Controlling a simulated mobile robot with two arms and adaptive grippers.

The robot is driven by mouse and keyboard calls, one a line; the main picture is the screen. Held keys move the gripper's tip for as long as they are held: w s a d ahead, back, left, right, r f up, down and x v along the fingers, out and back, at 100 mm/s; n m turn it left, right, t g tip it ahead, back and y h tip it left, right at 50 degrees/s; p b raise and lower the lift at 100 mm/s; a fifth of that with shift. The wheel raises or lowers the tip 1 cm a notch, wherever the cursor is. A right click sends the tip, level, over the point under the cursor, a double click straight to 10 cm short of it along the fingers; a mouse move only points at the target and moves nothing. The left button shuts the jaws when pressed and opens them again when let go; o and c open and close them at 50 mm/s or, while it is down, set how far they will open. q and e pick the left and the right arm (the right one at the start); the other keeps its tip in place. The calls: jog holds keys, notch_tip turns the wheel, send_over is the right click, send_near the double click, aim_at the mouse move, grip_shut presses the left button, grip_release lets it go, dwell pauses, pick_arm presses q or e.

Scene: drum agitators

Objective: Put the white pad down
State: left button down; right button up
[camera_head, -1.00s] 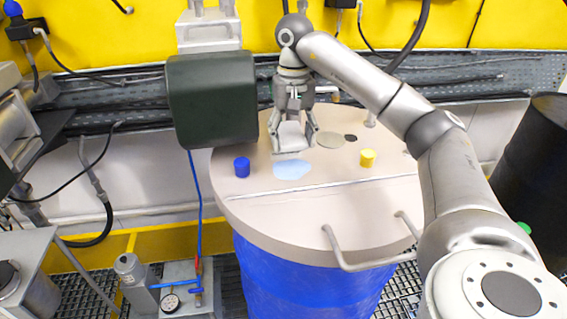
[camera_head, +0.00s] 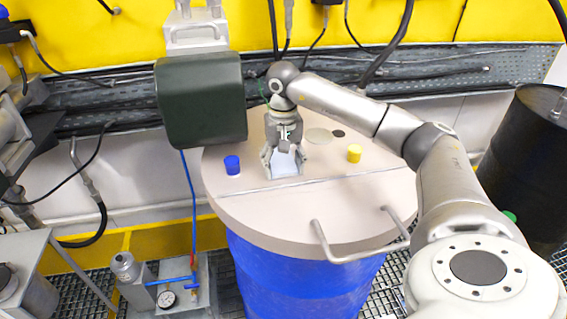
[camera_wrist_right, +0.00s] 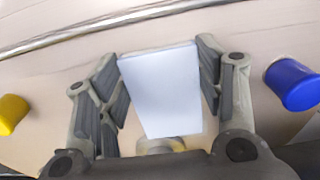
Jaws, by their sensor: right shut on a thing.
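The white pad (camera_head: 284,163) is a pale flat-sided block between the fingers of my right gripper (camera_head: 284,172). In the right wrist view the pad (camera_wrist_right: 162,92) fills the space between the finger pads of the right gripper (camera_wrist_right: 161,68), which is shut on it. The gripper points down over the beige round lid (camera_head: 270,215) of the blue drum (camera_head: 290,275). The pad is at or just above the lid; I cannot tell whether it touches. The light-blue patch on the lid is hidden behind the pad and gripper. My left gripper is not in view.
A blue cap (camera_head: 232,165) stands left of the gripper and a yellow cap (camera_head: 354,153) right. A dark green box (camera_head: 202,100) hangs close to the left. A metal handle (camera_head: 350,255) rises at the lid's front. The lid's front left is bare.

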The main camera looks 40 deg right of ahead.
aim_at(283, 168)
jog(key=o, duration=0.6)
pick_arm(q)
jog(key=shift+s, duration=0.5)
pick_arm(e)
jog(key=shift+o, duration=1.3)
jog(key=shift+r, duration=0.15)
jog(key=shift+w+r, duration=0.1)
jog(key=shift+r, duration=0.2)
notch_tip(283, 168, up, 5)
jog(key=shift+b, duration=1.15)
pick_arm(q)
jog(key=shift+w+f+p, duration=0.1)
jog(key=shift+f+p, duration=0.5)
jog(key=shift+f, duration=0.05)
pick_arm(e)
notch_tip(283, 168, up, 6)
